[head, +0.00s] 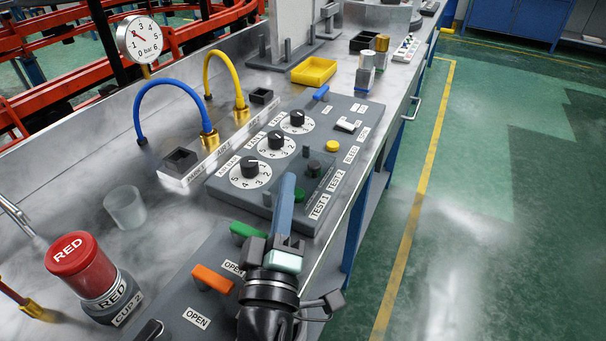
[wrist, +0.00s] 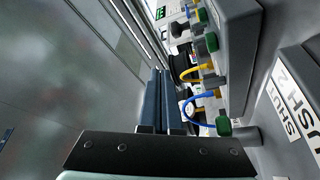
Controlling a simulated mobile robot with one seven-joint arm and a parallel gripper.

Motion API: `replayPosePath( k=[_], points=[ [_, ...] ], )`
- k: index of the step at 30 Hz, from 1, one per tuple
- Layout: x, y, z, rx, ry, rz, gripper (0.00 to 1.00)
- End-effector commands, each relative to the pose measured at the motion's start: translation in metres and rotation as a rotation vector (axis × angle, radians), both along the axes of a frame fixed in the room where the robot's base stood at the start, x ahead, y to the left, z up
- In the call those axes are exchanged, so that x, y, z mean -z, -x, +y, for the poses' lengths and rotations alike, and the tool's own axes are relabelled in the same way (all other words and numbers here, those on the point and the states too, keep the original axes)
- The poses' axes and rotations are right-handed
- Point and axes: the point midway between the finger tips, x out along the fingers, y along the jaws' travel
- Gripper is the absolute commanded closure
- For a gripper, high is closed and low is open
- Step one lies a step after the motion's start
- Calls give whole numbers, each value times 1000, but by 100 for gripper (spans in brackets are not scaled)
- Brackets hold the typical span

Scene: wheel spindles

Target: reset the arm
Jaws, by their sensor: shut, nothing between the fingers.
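My gripper (head: 287,182) is in the lower middle of the head view, at the front end of my arm. Its two long blue-grey fingers lie side by side, shut and empty. In the head view they overlap the near edge of the grey dial panel (head: 222,188), beside a green button (head: 299,195). I cannot tell the exact height above the bench. In the wrist view the closed fingers (wrist: 160,98) point away from the camera, with the panels and hoses to their right.
Near my gripper are a green handle (head: 249,232) and an orange handle (head: 213,279) on a grey block. A red-capped cup (head: 77,258), a clear cup (head: 125,207), blue hose (head: 165,84) and yellow hose (head: 220,55) stand left. A yellow tray (head: 314,71) sits farther back. Green floor is open at right.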

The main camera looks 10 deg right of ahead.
Motion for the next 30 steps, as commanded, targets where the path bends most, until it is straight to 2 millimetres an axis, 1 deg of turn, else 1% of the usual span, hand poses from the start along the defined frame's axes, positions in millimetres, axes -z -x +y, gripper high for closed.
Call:
replayPosePath(
  k=[1,4,11,14,15,17,20,21,23,24,26,27,29,30],
  points=[
    [7,7,5,-1,0,0,100],
    [10,15,12,-3,1,0,100],
    [11,22,17,-2,-1,-2,100],
    [-1,21,16,-6,-29,-26,100],
    [-10,19,15,-11,-58,-47,100],
    [-33,16,12,-27,-123,-96,100],
    [-92,13,7,-87,-293,-224,100],
    [-121,14,6,-128,-376,-286,100],
    [-164,20,6,-204,-493,-374,100],
    [-191,25,8,-260,-563,-425,100],
    [-226,36,10,-345,-649,-491,100],
    [-248,44,13,-404,-699,-531,100],
    [-277,58,18,-493,-762,-580,100],
    [-295,68,22,-551,-797,-609,100]
  ],
)
